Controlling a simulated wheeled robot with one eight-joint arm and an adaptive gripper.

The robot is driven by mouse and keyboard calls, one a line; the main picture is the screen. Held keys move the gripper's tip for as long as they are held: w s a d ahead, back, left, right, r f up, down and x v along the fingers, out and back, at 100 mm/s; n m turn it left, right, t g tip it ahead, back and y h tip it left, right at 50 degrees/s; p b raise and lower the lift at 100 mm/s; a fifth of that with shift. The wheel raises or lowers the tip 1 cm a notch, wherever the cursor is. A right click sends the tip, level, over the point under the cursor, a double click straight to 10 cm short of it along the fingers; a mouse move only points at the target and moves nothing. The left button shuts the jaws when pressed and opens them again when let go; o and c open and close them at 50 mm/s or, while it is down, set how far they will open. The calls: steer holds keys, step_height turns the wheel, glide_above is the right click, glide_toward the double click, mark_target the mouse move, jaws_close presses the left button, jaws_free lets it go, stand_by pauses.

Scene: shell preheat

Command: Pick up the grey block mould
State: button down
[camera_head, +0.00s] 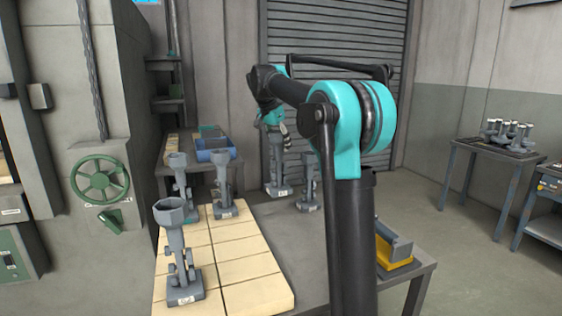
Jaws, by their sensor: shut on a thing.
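My gripper (279,131) is at the back of the grey table, left of my arm's large teal joint. It is shut on a tall grey mould (275,175) with a pale label on its foot. The mould is upright below the gripper. The fingers and the mould's top are small and overlap, so the exact grip is hard to see. I cannot tell whether its foot touches the table. A shorter grey mould (307,193) stands to its right, close to my arm.
Grey funnel-topped moulds stand on pale slabs (252,267): one in front (178,255), others behind (224,187). A blue bin (214,151) is at the back left. A yellow-based grey piece (396,246) is right of my arm. A side table (482,150) holds several small pieces.

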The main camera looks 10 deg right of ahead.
step_height(320, 180, up, 10)
steer(key=shift+r, duration=0.25)
steer(key=shift+s, duration=0.1)
